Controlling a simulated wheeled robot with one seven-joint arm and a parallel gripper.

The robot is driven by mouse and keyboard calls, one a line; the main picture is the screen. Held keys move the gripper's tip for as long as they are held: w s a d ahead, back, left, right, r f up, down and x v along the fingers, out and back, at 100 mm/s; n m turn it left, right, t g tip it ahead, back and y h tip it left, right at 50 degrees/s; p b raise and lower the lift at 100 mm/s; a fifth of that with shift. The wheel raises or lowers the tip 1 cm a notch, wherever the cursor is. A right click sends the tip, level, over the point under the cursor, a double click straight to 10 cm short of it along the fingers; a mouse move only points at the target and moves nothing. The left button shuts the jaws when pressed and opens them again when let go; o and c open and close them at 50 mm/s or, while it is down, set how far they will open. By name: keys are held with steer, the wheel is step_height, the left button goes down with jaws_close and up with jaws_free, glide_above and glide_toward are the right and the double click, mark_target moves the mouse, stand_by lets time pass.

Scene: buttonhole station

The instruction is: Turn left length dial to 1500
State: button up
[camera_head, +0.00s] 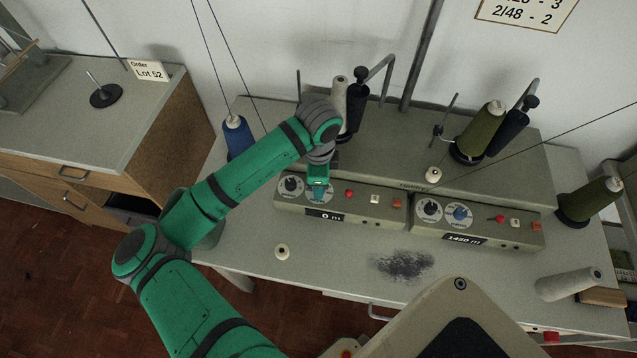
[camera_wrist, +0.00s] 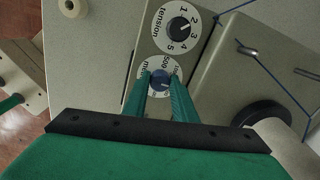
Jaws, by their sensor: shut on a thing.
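The left length dial (camera_wrist: 160,82) is a blue knob on a white round scale; the wrist view shows part of the lettering, including "500". My gripper (camera_wrist: 161,84) has its two green fingers shut on this knob, one on each side. In the head view my gripper (camera_head: 318,184) is over the left control box, and the knob is mostly hidden under it. The left display (camera_head: 325,215) reads "0 m". The dial's exact setting cannot be read.
A tension dial (camera_wrist: 180,29) sits beside the length dial. The right control box has a blue length dial (camera_head: 460,213) and a display (camera_head: 464,239) reading "1450 m". A blue cone (camera_head: 237,137) and a cream spool (camera_head: 281,252) stand near my arm. The front table middle is clear except for dark fluff (camera_head: 404,264).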

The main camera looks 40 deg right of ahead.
steer(key=shift+d, duration=0.1)
stand_by(0.3)
steer(key=o, duration=1)
steer(key=shift+o, duration=0.2)
step_height(320, 180, up, 11)
steer(key=shift+a+f, duration=0.1)
steer(key=shift+a, duration=0.1)
